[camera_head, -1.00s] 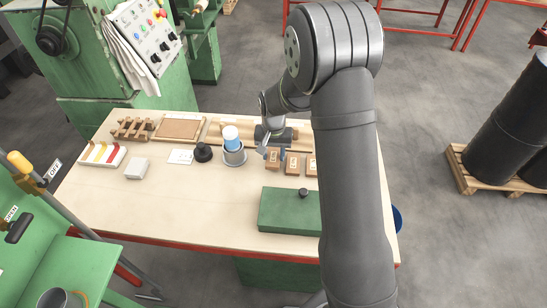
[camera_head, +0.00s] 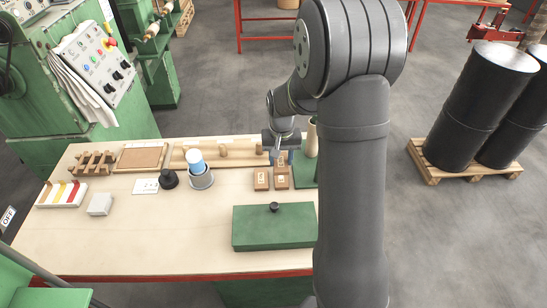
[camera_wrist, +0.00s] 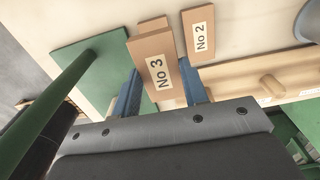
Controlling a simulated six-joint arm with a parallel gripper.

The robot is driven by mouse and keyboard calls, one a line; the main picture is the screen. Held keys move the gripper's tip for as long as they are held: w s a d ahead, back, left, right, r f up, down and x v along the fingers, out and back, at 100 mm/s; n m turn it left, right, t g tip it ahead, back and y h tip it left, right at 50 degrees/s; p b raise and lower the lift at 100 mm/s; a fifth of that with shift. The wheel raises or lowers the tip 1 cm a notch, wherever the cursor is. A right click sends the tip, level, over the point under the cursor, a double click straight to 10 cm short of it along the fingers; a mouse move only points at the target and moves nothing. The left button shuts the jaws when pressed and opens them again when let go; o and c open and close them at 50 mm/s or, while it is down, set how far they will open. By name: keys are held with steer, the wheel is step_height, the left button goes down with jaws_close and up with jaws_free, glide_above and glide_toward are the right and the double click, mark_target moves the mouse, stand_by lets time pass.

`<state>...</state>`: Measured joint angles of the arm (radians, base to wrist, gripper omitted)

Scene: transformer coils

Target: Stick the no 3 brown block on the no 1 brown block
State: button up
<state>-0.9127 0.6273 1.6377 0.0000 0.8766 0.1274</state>
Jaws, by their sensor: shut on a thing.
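My gripper (camera_wrist: 160,88) is shut on the No 3 brown block (camera_wrist: 148,49), with one blue finger on each side of it. The No 2 brown block (camera_wrist: 197,30) is beside it to the right in the wrist view. In the head view my gripper (camera_head: 280,157) is at the back of the table, just behind two brown blocks, the left one (camera_head: 261,180) and the right one (camera_head: 282,181). Their labels are too small to read there. I cannot tell which is the No 1 block, and no No 1 label shows in the wrist view.
A green base with a post (camera_head: 304,170) stands right of the blocks. A green plate with a black knob (camera_head: 270,232) lies in front. A grey cup with a blue-white cylinder (camera_head: 201,180) stands left. A wooden board with pegs (camera_head: 238,156) lies behind. Bare table lies front left.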

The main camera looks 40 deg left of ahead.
mark_target(281, 177)
steer(key=shift+w+f, duration=0.25)
steer(key=shift+f, duration=2.95)
steer(key=o, duration=1.1)
steer(key=shift+o, duration=0.3)
steer(key=o, duration=0.3)
steer(key=shift+r, duration=0.2)
